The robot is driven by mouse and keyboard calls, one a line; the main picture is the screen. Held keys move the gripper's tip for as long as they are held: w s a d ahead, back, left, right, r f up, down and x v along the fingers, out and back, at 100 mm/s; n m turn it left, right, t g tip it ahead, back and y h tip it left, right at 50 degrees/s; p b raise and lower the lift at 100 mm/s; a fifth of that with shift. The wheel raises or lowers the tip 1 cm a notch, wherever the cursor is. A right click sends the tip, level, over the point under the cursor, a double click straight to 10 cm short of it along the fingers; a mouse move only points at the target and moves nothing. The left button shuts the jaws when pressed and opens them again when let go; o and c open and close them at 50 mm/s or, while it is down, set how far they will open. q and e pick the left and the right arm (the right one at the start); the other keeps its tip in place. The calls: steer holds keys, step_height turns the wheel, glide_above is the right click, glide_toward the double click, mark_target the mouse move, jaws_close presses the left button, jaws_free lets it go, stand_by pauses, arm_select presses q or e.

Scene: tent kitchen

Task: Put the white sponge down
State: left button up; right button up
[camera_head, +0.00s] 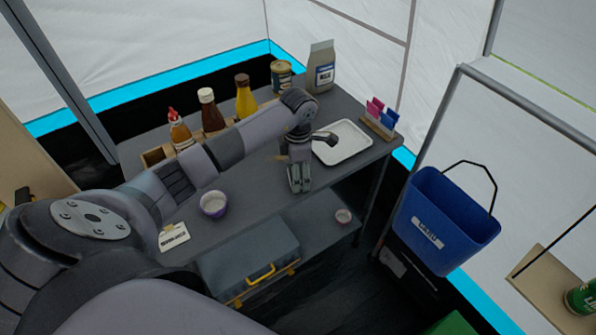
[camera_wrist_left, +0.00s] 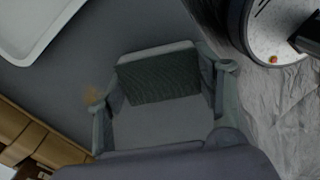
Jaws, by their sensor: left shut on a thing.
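My left gripper (camera_head: 299,178) hangs over the front edge area of the grey table, just left of and in front of the white tray. It is shut on a pale block with a dark textured patch, the sponge (camera_wrist_left: 160,82), which lies between the two fingers in the left wrist view. In the head view the fingers mostly hide the sponge. I cannot tell from these frames whether the sponge touches the table. My right gripper is not in view.
The white tray (camera_head: 356,153) lies on the grey table (camera_head: 255,178), right of the gripper. Bottles (camera_head: 245,97) stand behind my arm. A small bowl (camera_head: 213,203) is left of the gripper. A blue bin (camera_head: 440,220) is at the right. Bare tabletop shows between bowl and gripper.

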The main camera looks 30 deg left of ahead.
arm_select(q)
steer(key=shift+f, duration=0.2)
steer(key=o, duration=1)
steer(key=shift+r, duration=0.1)
steer(key=shift+r, duration=0.2)
steer(key=shift+w+r, duration=0.1)
steer(key=shift+r, duration=0.2)
step_height(320, 180, up, 11)
steer(key=shift+r+b, duration=0.2)
steer(key=shift+b, duration=0.7)
steer(key=shift+f, duration=0.1)
